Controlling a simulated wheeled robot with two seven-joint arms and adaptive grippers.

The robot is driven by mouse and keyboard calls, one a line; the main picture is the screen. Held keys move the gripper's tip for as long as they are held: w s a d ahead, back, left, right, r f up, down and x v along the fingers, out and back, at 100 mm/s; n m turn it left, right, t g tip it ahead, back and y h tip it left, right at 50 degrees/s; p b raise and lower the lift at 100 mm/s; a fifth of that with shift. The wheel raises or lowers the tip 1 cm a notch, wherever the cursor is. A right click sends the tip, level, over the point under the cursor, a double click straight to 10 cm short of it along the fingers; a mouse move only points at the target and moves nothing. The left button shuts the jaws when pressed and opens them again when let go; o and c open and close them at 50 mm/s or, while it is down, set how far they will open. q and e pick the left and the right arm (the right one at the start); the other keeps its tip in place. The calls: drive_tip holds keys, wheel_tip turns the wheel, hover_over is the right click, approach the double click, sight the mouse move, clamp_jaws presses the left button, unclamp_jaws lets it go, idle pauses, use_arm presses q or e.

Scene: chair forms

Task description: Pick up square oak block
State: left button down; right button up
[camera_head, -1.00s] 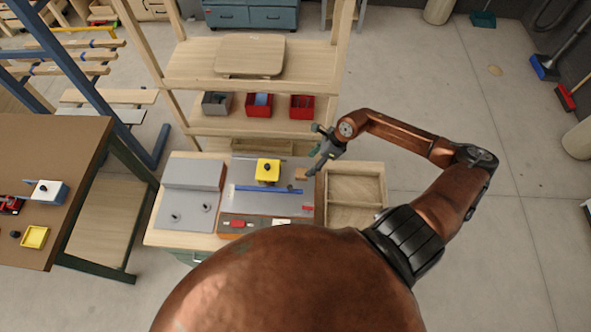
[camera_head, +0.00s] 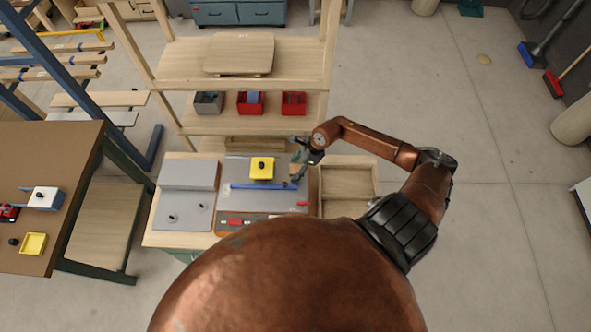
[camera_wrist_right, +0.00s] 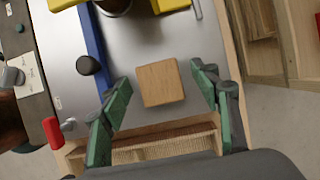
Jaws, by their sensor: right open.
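The square oak block (camera_wrist_right: 160,83) lies flat on a grey metal plate (camera_wrist_right: 140,42) in the right wrist view. My right gripper (camera_wrist_right: 161,78) is open, with one green finger on each side of the block and visible gaps between. I cannot tell how high the fingertips are above the plate. In the head view my right gripper (camera_head: 298,170) is over the right edge of the plate, and the block is hidden behind it. My left gripper is not in view.
A yellow piece with a black knob (camera_head: 262,168) and a blue bar (camera_head: 258,187) lie on the plate left of the gripper. A red-handled tool (camera_wrist_right: 53,130) lies near the bar. A divided wooden tray (camera_head: 348,168) stands right. Shelves with bins (camera_head: 250,103) stand behind.

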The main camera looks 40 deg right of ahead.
drive_tip(key=shift+c, duration=0.4)
drive_tip(key=c, duration=1.2)
drive_tip(key=shift+r, duration=0.1)
